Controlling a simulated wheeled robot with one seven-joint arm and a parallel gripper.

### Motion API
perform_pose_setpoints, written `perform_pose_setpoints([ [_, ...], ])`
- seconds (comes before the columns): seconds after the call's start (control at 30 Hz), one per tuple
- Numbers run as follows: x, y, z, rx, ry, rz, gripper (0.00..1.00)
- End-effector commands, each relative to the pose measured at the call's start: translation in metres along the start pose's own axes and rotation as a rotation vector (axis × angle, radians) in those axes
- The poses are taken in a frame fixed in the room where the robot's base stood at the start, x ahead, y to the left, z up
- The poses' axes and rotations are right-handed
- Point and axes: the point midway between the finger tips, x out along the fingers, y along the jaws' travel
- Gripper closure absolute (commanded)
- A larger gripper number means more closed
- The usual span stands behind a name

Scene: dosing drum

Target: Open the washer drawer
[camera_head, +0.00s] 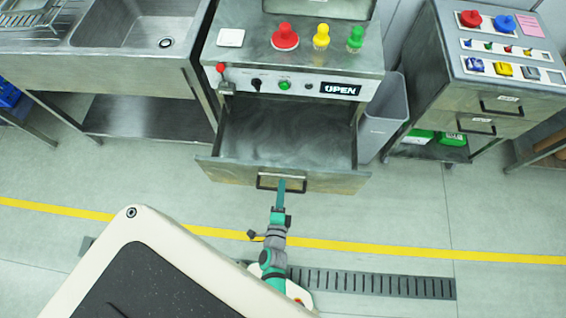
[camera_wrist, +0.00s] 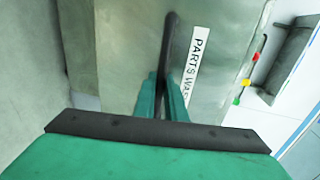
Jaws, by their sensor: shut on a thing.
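The washer drawer (camera_head: 235,168) is pulled out from the metal washer (camera_head: 330,55) in the head view, and its inside looks empty. A dark bar handle (camera_head: 265,182) runs across the drawer front. My gripper (camera_head: 282,186) is at the handle, with its green fingers closed around the bar. In the wrist view the fingers of my gripper (camera_wrist: 162,85) meet on the dark handle (camera_wrist: 170,40), in front of the grey drawer front (camera_wrist: 125,45). Part of the handle is hidden by the fingers.
A sink bench (camera_head: 140,30) stands left of the washer. A grey bin (camera_head: 385,115) and a metal cabinet (camera_head: 450,90) stand to the right. Red, yellow and green knobs (camera_head: 321,37) sit on the washer top.

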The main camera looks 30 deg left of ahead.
Motion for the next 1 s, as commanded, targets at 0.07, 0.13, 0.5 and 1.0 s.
perform_pose_setpoints([
  [0.07,0.000,0.000,-0.001,0.000,0.001,0.000,1.00],
  [0.13,0.000,0.000,-0.001,0.000,0.001,0.000,1.00],
  [0.5,-0.002,0.000,0.000,0.000,0.000,0.000,0.82],
  [1.0,-0.077,0.001,0.000,-0.001,0.000,0.003,0.82],
])
